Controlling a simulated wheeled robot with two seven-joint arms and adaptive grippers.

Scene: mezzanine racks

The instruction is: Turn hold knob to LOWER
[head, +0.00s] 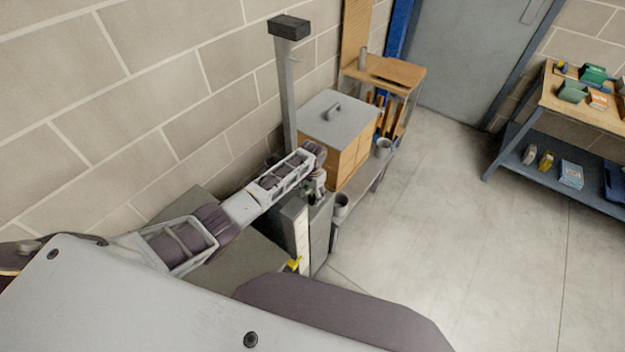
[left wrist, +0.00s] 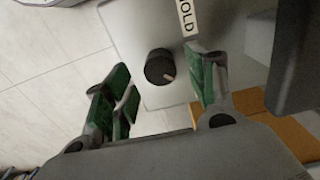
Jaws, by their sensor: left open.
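The hold knob (left wrist: 160,67) is a round black knob with a tan pointer line, on a pale grey panel (left wrist: 140,28) in the left wrist view. A label reading "OLD", its start cut off, (left wrist: 187,17) sits beside it. No LOWER mark can be read. My left gripper (left wrist: 165,100) is open, with its green-padded fingers on either side of the knob in the picture; I cannot tell if they touch it. In the head view my left gripper (head: 313,190) is small, over the grey cabinet by the wall, and the knob is hidden there. My right gripper is not in view.
A wooden box with a grey lid (head: 335,120) stands just beyond my left gripper. A grey post (head: 287,90) rises beside the brick wall. A grey cup (head: 341,204) is close by. A workbench (head: 560,100) stands at the right. The floor between is clear.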

